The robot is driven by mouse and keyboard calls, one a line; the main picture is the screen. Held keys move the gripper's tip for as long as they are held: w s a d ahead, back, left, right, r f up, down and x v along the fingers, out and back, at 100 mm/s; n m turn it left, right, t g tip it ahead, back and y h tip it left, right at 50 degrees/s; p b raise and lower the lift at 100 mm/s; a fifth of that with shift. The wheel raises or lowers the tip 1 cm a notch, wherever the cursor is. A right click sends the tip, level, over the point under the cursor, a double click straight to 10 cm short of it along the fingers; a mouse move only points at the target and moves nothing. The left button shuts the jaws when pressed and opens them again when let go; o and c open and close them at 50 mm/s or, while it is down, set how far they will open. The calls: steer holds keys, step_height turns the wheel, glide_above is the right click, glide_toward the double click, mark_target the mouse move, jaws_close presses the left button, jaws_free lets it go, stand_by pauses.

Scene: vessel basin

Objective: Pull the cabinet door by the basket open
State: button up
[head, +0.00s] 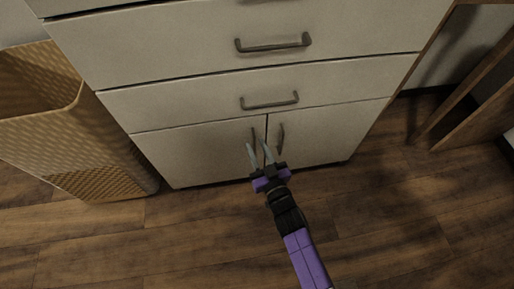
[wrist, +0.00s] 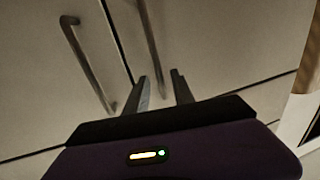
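The cabinet door by the basket (head: 195,155) is the left of two low doors in the head view and looks shut. Its dark upright bar handle (head: 254,137) is near the seam. In the wrist view the same door (wrist: 225,45) lies right of the seam, with its handle (wrist: 149,40) running down toward my fingers. My gripper (head: 257,147) is open in front of this handle. In the wrist view my gripper (wrist: 160,80) has one finger on each side of the handle's line. I cannot tell whether the fingers touch it. The handle's lower end is partly hidden.
The woven basket (head: 85,135) stands close to the cabinet's left side. The other door (head: 320,135) has its own handle (head: 281,138). Drawers with bar handles (head: 270,101) are above. A wooden piece of furniture (head: 470,100) is at right. The wood floor in front is clear.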

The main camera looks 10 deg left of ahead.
steer(key=shift+w+a, duration=0.15)
steer(key=shift+w, duration=0.1)
jaws_close()
stand_by(1.4)
